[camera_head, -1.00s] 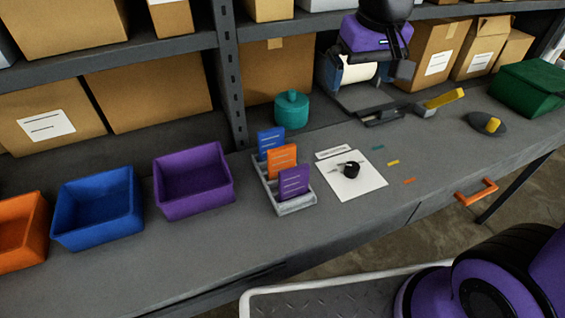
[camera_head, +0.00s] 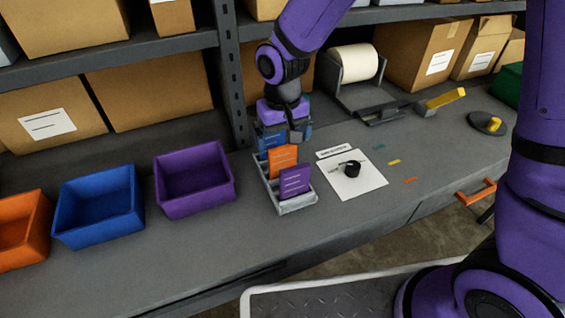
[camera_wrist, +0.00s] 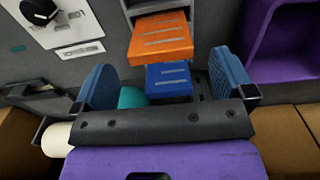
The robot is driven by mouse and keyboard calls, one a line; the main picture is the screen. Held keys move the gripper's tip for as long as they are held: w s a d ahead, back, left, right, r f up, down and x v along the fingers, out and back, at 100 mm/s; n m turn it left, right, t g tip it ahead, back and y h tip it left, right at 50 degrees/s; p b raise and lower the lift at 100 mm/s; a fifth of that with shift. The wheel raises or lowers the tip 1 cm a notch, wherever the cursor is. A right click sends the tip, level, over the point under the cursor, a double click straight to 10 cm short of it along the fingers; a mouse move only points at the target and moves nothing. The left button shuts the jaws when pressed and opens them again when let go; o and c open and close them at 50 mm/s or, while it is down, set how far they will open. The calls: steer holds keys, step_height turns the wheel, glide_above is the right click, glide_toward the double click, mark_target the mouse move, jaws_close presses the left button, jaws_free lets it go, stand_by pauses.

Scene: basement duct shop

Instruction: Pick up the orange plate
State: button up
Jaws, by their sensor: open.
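The orange plate (camera_head: 283,160) stands in the middle slot of a grey rack (camera_head: 298,208), between the blue plate (camera_head: 270,141) behind and the purple plate (camera_head: 294,181) in front. My gripper (camera_head: 285,137) is at the rear of the rack, by the blue plate, and points down. In the wrist view the open fingers (camera_wrist: 165,84) are on either side of the blue plate (camera_wrist: 168,80), with nothing held. The orange plate (camera_wrist: 160,38) lies beyond the fingertips there. Contact with the blue plate cannot be told.
Orange (camera_head: 22,232), blue (camera_head: 97,207) and purple (camera_head: 194,180) bins stand left of the rack. A white sheet with a black knob (camera_head: 352,168) lies to its right. Shelves with boxes line the back.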

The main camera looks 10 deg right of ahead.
mark_target(283, 157)
steer(key=shift+f, duration=3.2)
steer(key=shift+c, duration=0.5)
steer(key=c, duration=0.8)
steer(key=shift+r, duration=0.15)
